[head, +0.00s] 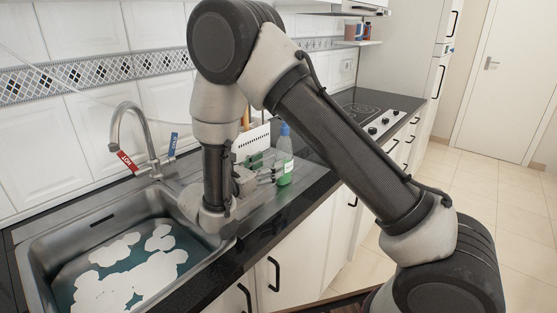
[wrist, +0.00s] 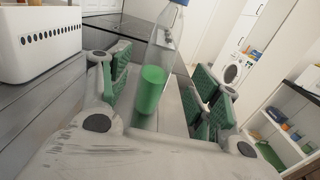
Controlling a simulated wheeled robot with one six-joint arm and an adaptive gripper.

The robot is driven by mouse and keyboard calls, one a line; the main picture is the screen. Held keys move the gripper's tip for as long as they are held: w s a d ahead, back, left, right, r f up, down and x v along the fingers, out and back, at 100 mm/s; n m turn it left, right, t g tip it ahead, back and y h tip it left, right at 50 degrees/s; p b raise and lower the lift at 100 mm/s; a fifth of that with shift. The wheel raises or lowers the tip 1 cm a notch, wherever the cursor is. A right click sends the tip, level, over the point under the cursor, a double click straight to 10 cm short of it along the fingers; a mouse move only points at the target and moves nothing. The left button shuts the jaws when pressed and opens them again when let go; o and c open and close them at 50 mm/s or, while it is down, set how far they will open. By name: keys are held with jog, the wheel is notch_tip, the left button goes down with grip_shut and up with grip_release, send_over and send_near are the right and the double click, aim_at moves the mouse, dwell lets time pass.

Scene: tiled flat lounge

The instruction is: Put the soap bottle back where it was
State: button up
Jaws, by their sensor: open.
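The soap bottle (head: 284,158) is clear with green liquid and a blue top. It stands upright on the drainer beside the sink, near the counter's front edge. My gripper (head: 266,177) is level with it, just to its left in the head view. In the wrist view the bottle (wrist: 155,80) stands between the two green-padded fingers of my gripper (wrist: 160,95). The fingers are open, with a visible gap on each side of the bottle. The bottle's top is cut off by the upper edge of the wrist view.
The sink (head: 40,285) with water and white foam lies at the left, under a tap (head: 146,135). A black hob (head: 358,108) is farther back.

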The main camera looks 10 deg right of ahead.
jog(key=shift+v, duration=1.8)
jog(key=s+d+r+m+g+y, duration=0.1)
jog(key=s+d+r+m+g, duration=0.4)
jog(key=d, duration=0.5)
jog(key=s+d+r+m+g+y, duration=0.25)
jog(key=d+r+m+g, duration=0.35)
jog(key=d, duration=0.4)
jog(key=s+d+r+m+t+y, duration=0.2)
jog(key=s+m+y, duration=0.3)
jog(key=s+m, duration=0.2)
jog(key=s+d+r+m+t+y, duration=0.2)
jog(key=s+m+y, duration=0.4)
jog(key=s, duration=0.6)
jog(key=shift+s+d+r+m+t, duration=0.25)
jog(key=shift+r+m+t, duration=0.15)
jog(key=shift+r+m, duration=0.2)
